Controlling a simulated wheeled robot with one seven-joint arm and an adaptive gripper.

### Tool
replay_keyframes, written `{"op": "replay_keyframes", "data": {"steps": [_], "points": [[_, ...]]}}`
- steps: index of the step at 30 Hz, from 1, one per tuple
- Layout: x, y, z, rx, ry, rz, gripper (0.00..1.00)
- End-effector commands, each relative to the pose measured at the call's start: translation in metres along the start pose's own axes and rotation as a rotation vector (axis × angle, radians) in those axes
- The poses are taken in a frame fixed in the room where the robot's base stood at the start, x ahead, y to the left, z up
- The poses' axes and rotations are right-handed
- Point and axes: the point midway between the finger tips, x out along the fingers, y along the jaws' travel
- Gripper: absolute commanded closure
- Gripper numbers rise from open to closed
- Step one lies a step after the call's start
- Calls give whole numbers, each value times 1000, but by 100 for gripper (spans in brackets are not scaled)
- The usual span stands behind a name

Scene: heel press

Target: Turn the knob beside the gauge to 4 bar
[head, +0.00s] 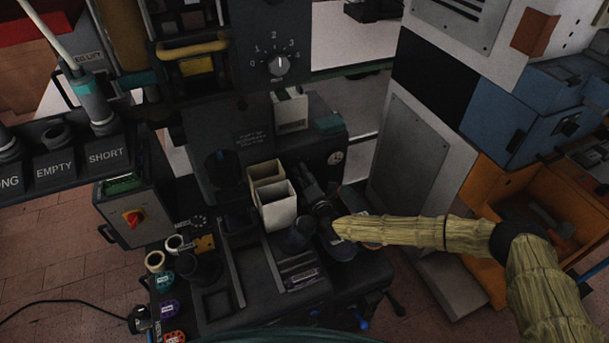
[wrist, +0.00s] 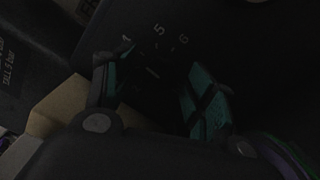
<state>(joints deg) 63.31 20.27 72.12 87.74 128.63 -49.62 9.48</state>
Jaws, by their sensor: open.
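In the wrist view a dark dial face carries pale figures, among them a 5 and a 6 (wrist: 170,34). A dark knob (wrist: 152,72) shows dimly below them, between the fingers; its pointer cannot be read. My gripper (wrist: 160,82) is open, one teal-padded finger on each side of the knob; I cannot tell whether either touches it. In the head view my straw-coloured arm reaches in from the right, and its dark end is hard to separate from the machine. No gauge face can be read in either view.
A larger grey knob (head: 278,66) with figures around it sits on the upper panel. Cream bins (head: 278,207) stand on the machine left of my arm. A switch box (head: 133,216) is at left.

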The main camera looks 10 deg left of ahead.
Motion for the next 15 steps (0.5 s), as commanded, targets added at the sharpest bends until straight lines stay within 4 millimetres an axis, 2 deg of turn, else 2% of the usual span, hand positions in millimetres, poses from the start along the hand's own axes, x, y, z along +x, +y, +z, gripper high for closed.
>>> {"op": "replay_keyframes", "data": {"steps": [5,15], "points": [[-21,-2,1,0,-1,-2,44],[-83,-1,2,0,-1,-2,44]]}}
